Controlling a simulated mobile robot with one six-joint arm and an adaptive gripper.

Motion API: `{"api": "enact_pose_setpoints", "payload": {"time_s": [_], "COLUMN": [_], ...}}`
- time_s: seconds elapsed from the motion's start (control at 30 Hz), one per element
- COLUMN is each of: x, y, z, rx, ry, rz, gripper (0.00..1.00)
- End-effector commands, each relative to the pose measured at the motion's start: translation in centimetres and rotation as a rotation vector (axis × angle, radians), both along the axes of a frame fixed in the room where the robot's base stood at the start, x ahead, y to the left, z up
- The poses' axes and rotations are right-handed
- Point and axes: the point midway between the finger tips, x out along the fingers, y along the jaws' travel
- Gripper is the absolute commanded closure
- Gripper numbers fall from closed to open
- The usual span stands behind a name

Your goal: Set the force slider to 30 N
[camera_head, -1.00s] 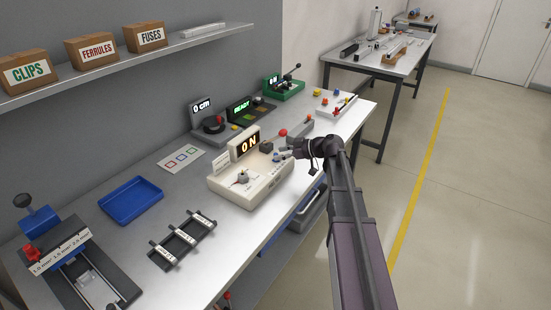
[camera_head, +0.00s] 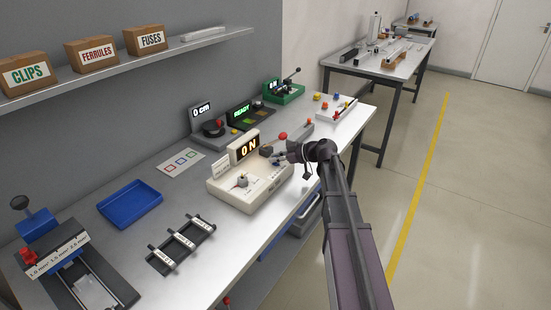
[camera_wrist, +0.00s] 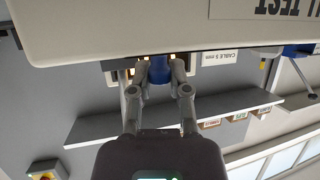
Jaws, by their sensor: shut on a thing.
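The pull tester (camera_head: 232,192) is a cream box on the bench with a lit display (camera_head: 247,146) that reads 0 N. A grey knob with a red mark (camera_head: 242,181) stands on its top. My gripper (camera_head: 278,158) is at the tester's right end. In the wrist view the tester's cream side (camera_wrist: 120,25), upside down with part of its label, fills the top. There the fingers of my gripper (camera_wrist: 158,85) close around a blue knob (camera_wrist: 160,70) by the tester's edge. The slider scale is too small to read.
A blue tray (camera_head: 130,202), a black rack (camera_head: 180,245) and a clamp device (camera_head: 75,262) lie to the left. Behind the tester stand the READY box (camera_head: 240,115) and a 0 cm display (camera_head: 201,110). A shelf (camera_head: 110,68) with boxes hangs above. The floor at right is clear.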

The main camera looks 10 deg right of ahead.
Motion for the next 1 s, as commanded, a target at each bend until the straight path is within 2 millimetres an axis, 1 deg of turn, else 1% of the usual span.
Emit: {"api": "enact_pose_setpoints", "payload": {"time_s": [0.07, 0.17, 0.3, 0.43, 0.53, 0.8, 0.83, 0.87, 0.9, 0.93, 1.0], "x": [-0.2, -1.1, -3.0, -4.4, -4.7, -4.8, -4.8, -4.8, -4.8, -4.7, -4.7], "y": [0.2, 1.0, 2.8, 4.2, 4.6, 4.8, 4.8, 4.8, 4.8, 4.7, 4.7], "z": [0.0, 0.0, 0.0, 0.0, 0.0, -0.1, -0.1, -0.1, -0.1, 0.0, 0.0], "rx": [0.000, 0.000, 0.001, 0.000, 0.000, 0.000, 0.000, 0.000, 0.000, 0.000, 0.000], "ry": [0.000, 0.001, 0.001, 0.000, 0.000, 0.002, 0.002, 0.002, 0.002, 0.002, 0.002], "rz": [0.001, 0.002, 0.004, 0.002, 0.002, 0.008, 0.008, 0.008, 0.007, 0.006, 0.005], "gripper": [1.00, 1.00, 1.00, 1.00, 1.00, 1.00, 0.68, 0.59, 0.47, 0.41, 0.41]}}
